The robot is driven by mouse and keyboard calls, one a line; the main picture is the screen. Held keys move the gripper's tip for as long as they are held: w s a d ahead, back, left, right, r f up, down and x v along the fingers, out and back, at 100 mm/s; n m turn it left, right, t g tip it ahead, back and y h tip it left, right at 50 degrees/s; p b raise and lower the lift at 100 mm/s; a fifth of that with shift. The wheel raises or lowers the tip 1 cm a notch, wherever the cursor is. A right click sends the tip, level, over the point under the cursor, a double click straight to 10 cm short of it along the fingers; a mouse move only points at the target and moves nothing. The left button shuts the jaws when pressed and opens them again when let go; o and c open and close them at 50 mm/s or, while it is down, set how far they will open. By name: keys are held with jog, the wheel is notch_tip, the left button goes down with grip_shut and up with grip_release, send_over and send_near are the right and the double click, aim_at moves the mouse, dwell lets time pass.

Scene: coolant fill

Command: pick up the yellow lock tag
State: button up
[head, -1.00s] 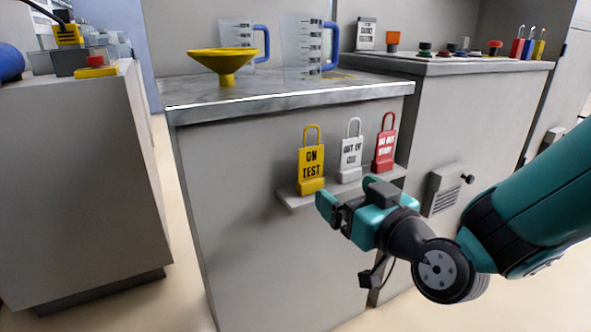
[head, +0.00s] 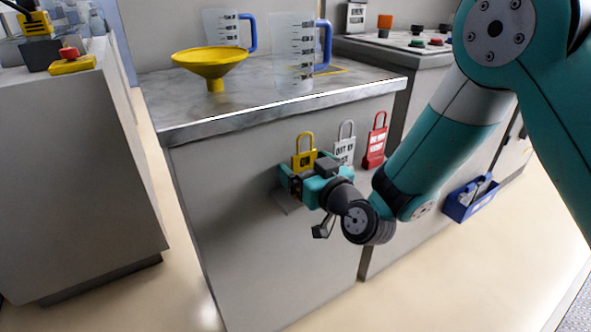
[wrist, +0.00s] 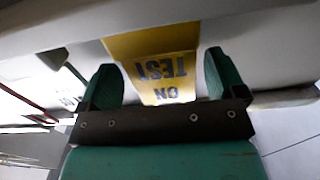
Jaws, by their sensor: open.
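In the wrist view the yellow tag (wrist: 158,62) shows upside down, between and beyond the two green fingers of my gripper (wrist: 160,85). I cannot tell whether the fingers touch it.
A white tag (head: 344,147) and a red tag (head: 375,145) stand to the right of the yellow one. A yellow funnel (head: 211,62) and clear jugs (head: 292,50) stand on the counter top (head: 240,104). A blue bin (head: 470,198) is at the right.

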jog(key=shift+a, duration=0.15)
jog(key=c, duration=1)
